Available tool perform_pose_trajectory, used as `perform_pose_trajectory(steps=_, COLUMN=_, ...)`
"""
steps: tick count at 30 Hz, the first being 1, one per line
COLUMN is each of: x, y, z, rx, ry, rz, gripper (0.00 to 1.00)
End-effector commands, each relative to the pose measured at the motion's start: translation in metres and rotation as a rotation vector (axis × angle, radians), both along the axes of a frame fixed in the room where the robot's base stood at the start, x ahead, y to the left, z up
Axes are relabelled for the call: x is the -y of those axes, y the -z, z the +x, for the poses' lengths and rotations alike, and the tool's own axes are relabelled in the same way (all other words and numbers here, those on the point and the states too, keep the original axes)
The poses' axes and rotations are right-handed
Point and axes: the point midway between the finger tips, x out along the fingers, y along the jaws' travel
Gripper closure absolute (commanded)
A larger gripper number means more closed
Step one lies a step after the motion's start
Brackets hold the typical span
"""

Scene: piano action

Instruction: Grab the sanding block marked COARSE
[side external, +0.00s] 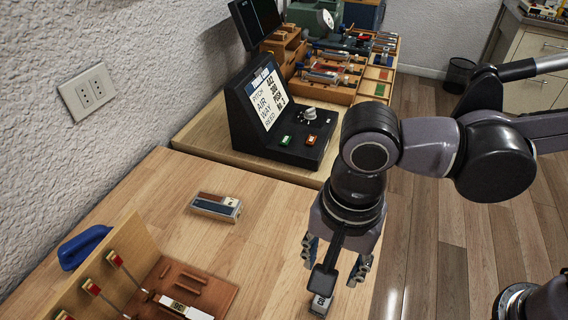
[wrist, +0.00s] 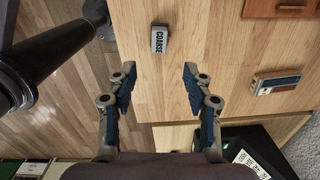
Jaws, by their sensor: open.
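The sanding block marked COARSE (wrist: 158,40) is small and grey with a white label, and lies on the wooden bench. In the wrist view it is ahead of my gripper (wrist: 156,82), roughly centred between the two blue-padded fingers but beyond their tips. In the side view the block (side external: 320,304) sits near the bench's right edge, below my gripper (side external: 338,262), partly hidden by it. My gripper is open, with nothing between its fingers, and points down.
A second block with brown and blue faces (side external: 215,206) lies on the bench to the left. A wooden piano action model (side external: 170,290) stands at front left beside a blue-handled thing (side external: 83,247). A black display box (side external: 280,120) stands behind. The bench between is clear.

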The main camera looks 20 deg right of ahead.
Motion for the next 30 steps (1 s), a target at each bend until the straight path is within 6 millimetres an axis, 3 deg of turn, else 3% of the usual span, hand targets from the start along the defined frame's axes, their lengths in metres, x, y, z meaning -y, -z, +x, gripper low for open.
perform_pose_trajectory(steps=5, x=-0.009, y=0.007, z=-0.008, rx=-0.013, ry=0.033, rz=-0.016, gripper=0.49)
perform_pose_trajectory(steps=15, x=-0.009, y=0.048, z=-0.007, rx=-0.011, ry=0.034, rz=-0.015, gripper=0.49)
perform_pose_trajectory(steps=23, x=-0.008, y=0.061, z=-0.006, rx=-0.011, ry=0.034, rz=-0.015, gripper=0.49)
perform_pose_trajectory(steps=30, x=-0.005, y=0.088, z=-0.003, rx=-0.012, ry=0.034, rz=-0.014, gripper=0.49)
